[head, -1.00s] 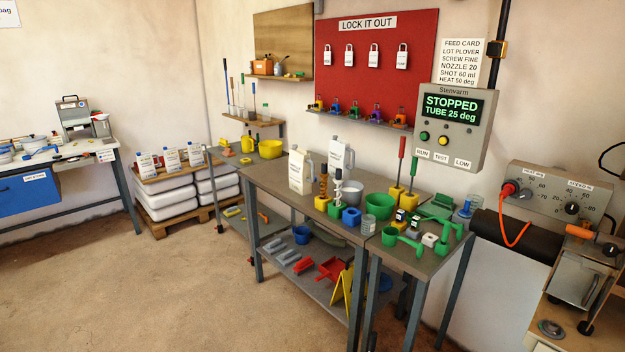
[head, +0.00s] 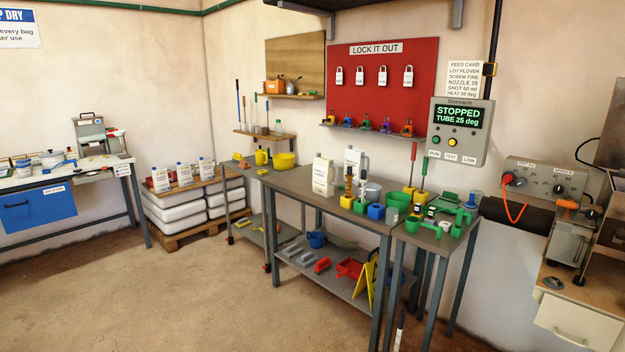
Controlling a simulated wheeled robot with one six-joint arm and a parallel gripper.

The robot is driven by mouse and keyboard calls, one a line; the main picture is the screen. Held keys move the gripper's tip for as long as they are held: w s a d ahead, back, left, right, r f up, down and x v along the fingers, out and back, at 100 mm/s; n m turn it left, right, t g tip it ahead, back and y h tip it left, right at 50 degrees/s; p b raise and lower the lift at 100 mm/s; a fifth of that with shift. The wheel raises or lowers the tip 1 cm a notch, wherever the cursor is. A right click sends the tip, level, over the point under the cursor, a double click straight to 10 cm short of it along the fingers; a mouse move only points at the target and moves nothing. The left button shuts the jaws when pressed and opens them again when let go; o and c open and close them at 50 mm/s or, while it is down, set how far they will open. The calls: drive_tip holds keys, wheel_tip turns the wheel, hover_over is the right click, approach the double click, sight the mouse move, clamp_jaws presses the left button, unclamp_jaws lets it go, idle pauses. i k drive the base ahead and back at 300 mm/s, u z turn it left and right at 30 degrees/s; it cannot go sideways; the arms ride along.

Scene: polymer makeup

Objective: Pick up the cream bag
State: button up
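I cannot clearly make out which thing is the cream bag. Pale stacked sacks (head: 184,214) lie on a wooden pallet at the left, in the corner of the room. Three upright white labelled packs (head: 184,174) stand on a board on top of them. A cream labelled container (head: 322,178) stands on the grey workbench, with a similar white one (head: 353,161) behind it. My gripper is not in view.
The grey workbench (head: 291,183) holds several coloured parts at its right end. A blue-drawered table (head: 38,203) stands at far left. A machine (head: 545,181) is at the right. The floor (head: 190,300) in front is clear.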

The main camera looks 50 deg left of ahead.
sight(323, 182)
drive_tip(key=z, duration=1.05)
drive_tip(key=i, duration=0.8)
drive_tip(key=u, duration=2.65)
drive_tip(key=i, duration=0.1)
drive_tip(key=u, duration=0.4)
